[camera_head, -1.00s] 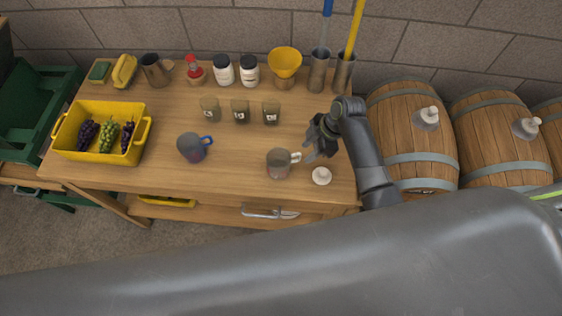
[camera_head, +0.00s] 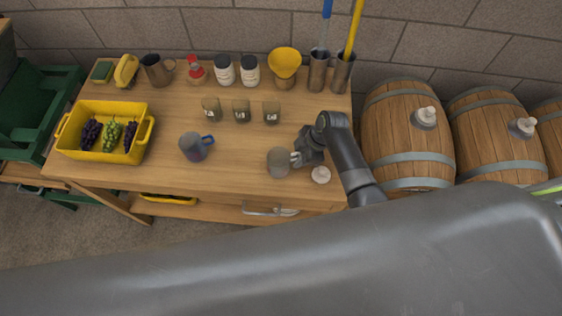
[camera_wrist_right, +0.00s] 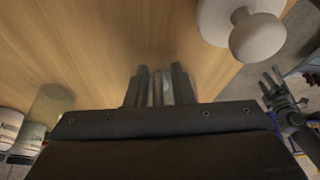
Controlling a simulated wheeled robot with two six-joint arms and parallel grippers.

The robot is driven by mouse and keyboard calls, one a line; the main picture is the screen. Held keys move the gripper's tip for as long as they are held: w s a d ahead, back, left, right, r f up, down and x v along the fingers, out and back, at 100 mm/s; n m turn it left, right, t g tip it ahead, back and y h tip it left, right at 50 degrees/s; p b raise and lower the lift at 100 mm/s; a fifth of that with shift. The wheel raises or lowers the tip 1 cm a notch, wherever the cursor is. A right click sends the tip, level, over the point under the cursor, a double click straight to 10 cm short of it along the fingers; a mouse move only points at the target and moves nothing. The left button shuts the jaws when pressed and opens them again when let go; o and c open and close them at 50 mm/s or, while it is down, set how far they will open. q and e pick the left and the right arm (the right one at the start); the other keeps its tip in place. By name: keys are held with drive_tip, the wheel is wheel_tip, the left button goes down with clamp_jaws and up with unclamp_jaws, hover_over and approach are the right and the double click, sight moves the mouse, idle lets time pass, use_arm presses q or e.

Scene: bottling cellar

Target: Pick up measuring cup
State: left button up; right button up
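The measuring cup (camera_head: 278,163), a greyish see-through cup with a pale handle, stands upright near the front right of the wooden table. My right gripper (camera_head: 298,158) is at its handle, on the cup's right side. In the right wrist view the fingers (camera_wrist_right: 160,88) are close together with a thin pale strip, the handle, between them; the cup's body is mostly hidden there. My left gripper (camera_wrist_right: 272,84) shows small at the right of the wrist view, its fingers apart and empty. It is out of the head view.
A white knobbed stopper (camera_head: 320,175) sits just right of the cup, close to my right gripper. A blue-handled cup (camera_head: 193,147) stands to the left. Several small jars (camera_head: 241,111) stand behind. A yellow crate (camera_head: 75,152) holds grapes. Barrels (camera_head: 408,135) stand right of the table.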

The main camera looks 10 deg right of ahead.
clamp_jaws()
drive_tip(key=shift+r, duration=0.15)
